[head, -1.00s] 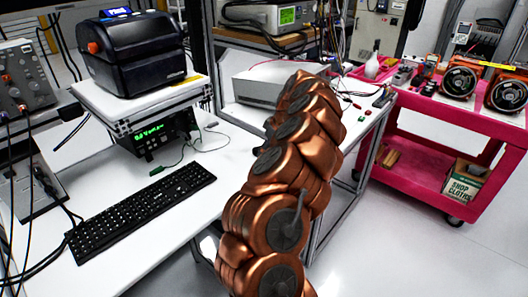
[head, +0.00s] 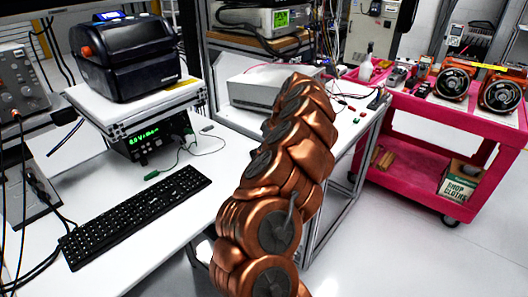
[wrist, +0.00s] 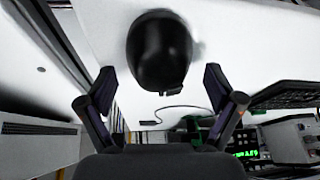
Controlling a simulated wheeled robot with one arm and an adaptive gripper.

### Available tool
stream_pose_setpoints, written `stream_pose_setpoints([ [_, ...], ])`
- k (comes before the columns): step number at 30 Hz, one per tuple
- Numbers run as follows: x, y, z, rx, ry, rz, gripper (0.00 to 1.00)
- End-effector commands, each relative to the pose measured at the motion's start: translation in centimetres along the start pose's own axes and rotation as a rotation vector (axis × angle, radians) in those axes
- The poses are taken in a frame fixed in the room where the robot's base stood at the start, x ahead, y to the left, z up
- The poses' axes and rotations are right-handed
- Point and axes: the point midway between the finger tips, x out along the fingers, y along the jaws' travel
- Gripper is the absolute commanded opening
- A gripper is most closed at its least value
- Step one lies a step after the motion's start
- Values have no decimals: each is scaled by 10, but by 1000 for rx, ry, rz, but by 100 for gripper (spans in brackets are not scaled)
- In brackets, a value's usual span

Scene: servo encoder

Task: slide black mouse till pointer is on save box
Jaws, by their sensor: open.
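The black mouse (wrist: 160,52) is a rounded dark shape on the white bench in the wrist view. My gripper (wrist: 158,88) is open, with one finger on each side of the picture. The mouse shows between and just beyond the fingertips, and I see no clear contact. In the head view my copper-coloured arm covers that part of the bench, so the mouse and gripper are hidden there. No pointer or save box is visible in either view.
A black keyboard (head: 135,215) lies on the white bench; its edge also shows in the wrist view (wrist: 290,93). A power supply (head: 150,140) with green digits and thin cables sits behind. A black printer-like box (head: 125,57) stands on a raised platform. A pink cart (head: 425,110) stands right.

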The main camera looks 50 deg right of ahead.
Motion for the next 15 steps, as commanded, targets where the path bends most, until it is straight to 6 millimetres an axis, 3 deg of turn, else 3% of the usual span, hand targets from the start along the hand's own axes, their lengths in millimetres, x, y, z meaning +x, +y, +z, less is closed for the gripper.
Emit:
stream_pose_setpoints([
  [8, -2, 0, 0, 0, 0, 0, 92],
  [15, -31, 1, 0, 1, 2, 3, 92],
])
